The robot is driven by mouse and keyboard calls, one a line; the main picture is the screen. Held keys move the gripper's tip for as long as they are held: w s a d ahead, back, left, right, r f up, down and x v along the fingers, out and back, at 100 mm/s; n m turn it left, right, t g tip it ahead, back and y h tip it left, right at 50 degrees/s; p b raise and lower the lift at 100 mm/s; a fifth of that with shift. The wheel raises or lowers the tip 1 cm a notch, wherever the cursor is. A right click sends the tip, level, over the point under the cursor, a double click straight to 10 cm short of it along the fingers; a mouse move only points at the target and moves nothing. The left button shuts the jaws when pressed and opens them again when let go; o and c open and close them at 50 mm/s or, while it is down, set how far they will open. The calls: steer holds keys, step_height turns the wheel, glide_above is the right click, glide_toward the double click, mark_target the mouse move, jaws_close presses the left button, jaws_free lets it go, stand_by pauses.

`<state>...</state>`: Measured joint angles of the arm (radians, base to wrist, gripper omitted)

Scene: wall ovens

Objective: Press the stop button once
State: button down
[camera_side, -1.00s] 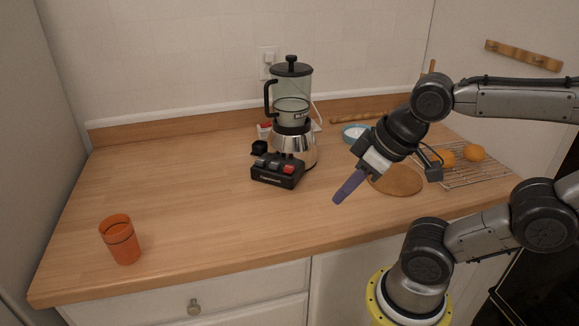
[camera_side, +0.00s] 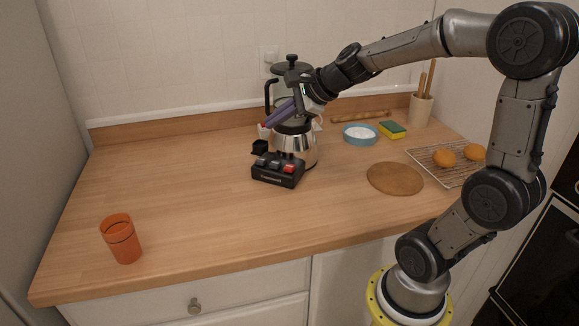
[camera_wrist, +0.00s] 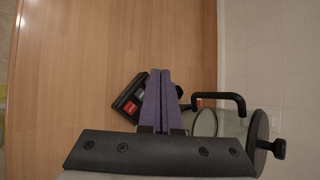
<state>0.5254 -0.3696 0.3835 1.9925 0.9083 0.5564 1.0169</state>
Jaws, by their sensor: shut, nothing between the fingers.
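A black control box (camera_side: 277,171) with a row of buttons stands in front of the blender (camera_side: 293,148) on the counter. One button is red (camera_side: 289,169), at the box's right end in the side view. The red button also shows in the wrist view (camera_wrist: 130,108), just left of the fingers. I cannot read which button is marked stop. My gripper (camera_side: 268,122) is shut and empty, its purple fingers tilted above and behind the box, in front of the blender jar. In the wrist view the shut fingers (camera_wrist: 157,74) hide part of the box.
An orange cup (camera_side: 121,240) stands at the front left. A round board (camera_side: 395,178), a blue bowl (camera_side: 360,135), a sponge (camera_side: 392,130) and a wire rack (camera_side: 430,162) with oranges are at the right. The counter's left half is largely clear.

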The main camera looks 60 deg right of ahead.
steer(key=m+h, duration=0.1)
steer(key=m, duration=0.1)
glide_above(294, 167)
step_height(294, 167, down, 3)
steer(key=shift+d+f+m+g, duration=0.1)
steer(key=shift+f+m+g, duration=0.2)
steer(key=shift+f, duration=0.05)
steer(key=shift+f, duration=4.4)
steer(key=shift+f, duration=0.15)
steer(key=shift+f, duration=0.3)
